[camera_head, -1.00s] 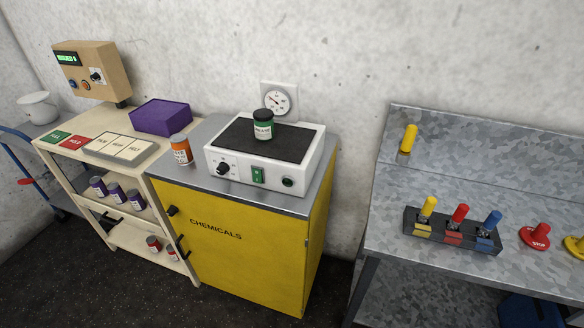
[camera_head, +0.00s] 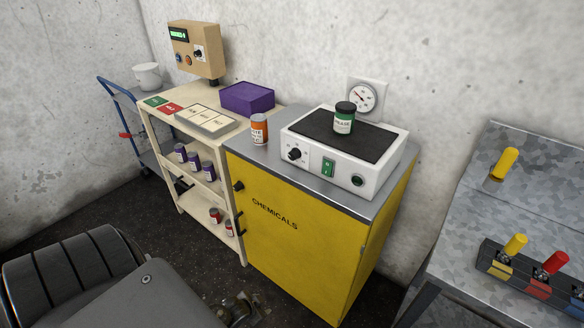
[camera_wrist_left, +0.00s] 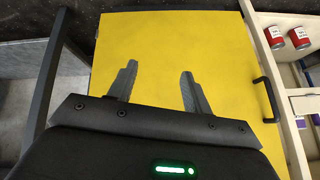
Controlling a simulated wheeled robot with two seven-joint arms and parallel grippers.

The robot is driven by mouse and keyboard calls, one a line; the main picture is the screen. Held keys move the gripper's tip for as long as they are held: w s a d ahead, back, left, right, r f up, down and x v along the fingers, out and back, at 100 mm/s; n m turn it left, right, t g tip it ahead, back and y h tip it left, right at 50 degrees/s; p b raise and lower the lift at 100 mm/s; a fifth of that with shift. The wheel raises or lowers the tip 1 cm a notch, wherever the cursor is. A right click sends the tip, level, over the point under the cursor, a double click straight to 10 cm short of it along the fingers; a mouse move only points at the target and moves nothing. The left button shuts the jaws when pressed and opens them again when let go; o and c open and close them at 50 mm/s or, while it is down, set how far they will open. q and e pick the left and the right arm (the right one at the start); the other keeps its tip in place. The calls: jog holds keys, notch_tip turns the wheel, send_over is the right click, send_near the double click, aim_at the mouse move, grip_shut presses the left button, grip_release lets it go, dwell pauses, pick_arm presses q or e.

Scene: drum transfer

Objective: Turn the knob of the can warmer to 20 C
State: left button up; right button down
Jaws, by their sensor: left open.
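The can warmer (camera_head: 318,163) is a white box with a dark top plate, standing on the yellow chemicals cabinet. Its black knob (camera_head: 295,154) is on the left of its front face, beside a green switch (camera_head: 328,168) and a dark round fitting. A green can (camera_head: 344,118) with a dark lid stands upright on the plate. My left gripper (camera_wrist_left: 158,86) is open and empty in the left wrist view, in front of the yellow cabinet door (camera_wrist_left: 225,60) and apart from the knob. The knob's scale is too small to read. My right gripper is not in view.
An orange can (camera_head: 260,129) stands on the cabinet top left of the warmer. A shelf (camera_head: 150,104) with a purple box (camera_head: 247,98) and several cans adjoins the cabinet. A metal bench (camera_head: 465,235) with coloured handles is at the right. A wall gauge (camera_head: 362,97) hangs behind the warmer.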

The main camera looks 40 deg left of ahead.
pick_arm(q)
jog(key=w+a+r+t+b, duration=0.25)
jog(key=w+a+r, duration=0.25)
jog(key=w+r, duration=0.4)
jog(key=m+t+b, duration=0.4)
jog(key=m+t, duration=0.2)
jog(key=t, duration=0.3)
send_near(291, 157)
jog(key=shift+g, duration=0.25)
jog(key=w, duration=0.4)
jog(key=w+p, duration=0.1)
jog(key=w, duration=0.3)
jog(key=shift+w+a+r, duration=0.15)
jog(key=shift+r, duration=0.05)
jog(key=shift+w, duration=0.45)
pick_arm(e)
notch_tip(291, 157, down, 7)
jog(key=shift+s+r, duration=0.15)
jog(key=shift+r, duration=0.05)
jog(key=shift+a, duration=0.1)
